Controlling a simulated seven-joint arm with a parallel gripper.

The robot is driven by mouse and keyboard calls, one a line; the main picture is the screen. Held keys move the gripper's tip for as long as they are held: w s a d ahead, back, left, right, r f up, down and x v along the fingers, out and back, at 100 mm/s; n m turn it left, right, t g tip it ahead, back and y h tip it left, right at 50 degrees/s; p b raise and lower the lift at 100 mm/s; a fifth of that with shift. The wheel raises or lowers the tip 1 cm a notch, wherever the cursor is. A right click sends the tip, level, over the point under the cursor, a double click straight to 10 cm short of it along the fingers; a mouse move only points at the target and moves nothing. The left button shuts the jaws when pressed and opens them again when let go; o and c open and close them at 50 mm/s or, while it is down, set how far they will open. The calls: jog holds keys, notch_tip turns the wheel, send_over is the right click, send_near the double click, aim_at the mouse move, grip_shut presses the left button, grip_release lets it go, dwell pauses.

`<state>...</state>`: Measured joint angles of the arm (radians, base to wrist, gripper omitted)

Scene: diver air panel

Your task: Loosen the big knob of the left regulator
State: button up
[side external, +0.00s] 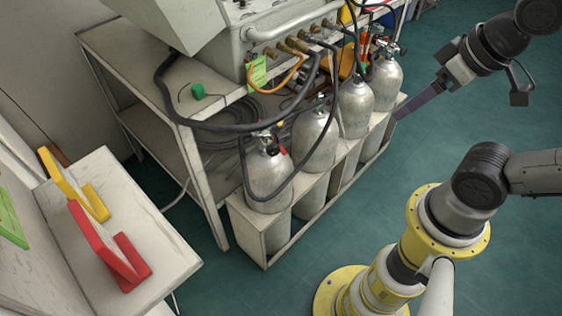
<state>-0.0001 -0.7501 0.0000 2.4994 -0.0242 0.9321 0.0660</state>
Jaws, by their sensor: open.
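The air panel (285,25) is a pale box on top of a worn bench at the top centre, cut off by the frame's upper edge. Brass fittings and hoses come out along its front. Several silver cylinders (313,137) stand in a rack below it, with valves and small red parts at their tops. I cannot make out which part is the left regulator or its big knob. My gripper (416,103) is at the upper right, beside the rightmost cylinder in the picture, pointing down and left. It is open, with nothing seen between its fingers.
Black hoses (190,122) loop over the bench and in front of the cylinders. The cylinder rack (247,233) stands on the green floor. A side shelf (165,250) holds yellow (72,185) and red (108,248) holders. Floor right of the rack is clear up to my yellow base.

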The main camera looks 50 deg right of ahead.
jog(key=w+d+r+g+h, duration=0.3)
jog(key=w+d+g+h, duration=0.3)
jog(key=d+h, duration=0.6)
jog(key=w+d+n+t+h, duration=0.1)
jog(key=w+d+n, duration=0.1)
jog(key=w, duration=0.7)
jog(key=n+t, duration=1.6)
send_over(275, 153)
jog(key=s, duration=0.1)
notch_tip(275, 153, down, 24)
jog(key=s+a+f+n+y, duration=0.2)
jog(key=s+f+n+y, duration=0.2)
jog(key=f, duration=0.4)
jog(key=s+a+f+n+y, duration=0.1)
jog(key=s+f+n+y, duration=0.3)
jog(key=f, duration=0.4)
jog(key=shift+t+h, duration=0.4)
jog(key=shift+h, duration=0.1)
jog(key=shift+r+x, duration=0.15)
jog(key=shift+x, duration=2.4)
jog(key=shift+r+x, duration=0.1)
jog(key=shift+x, duration=2.45)
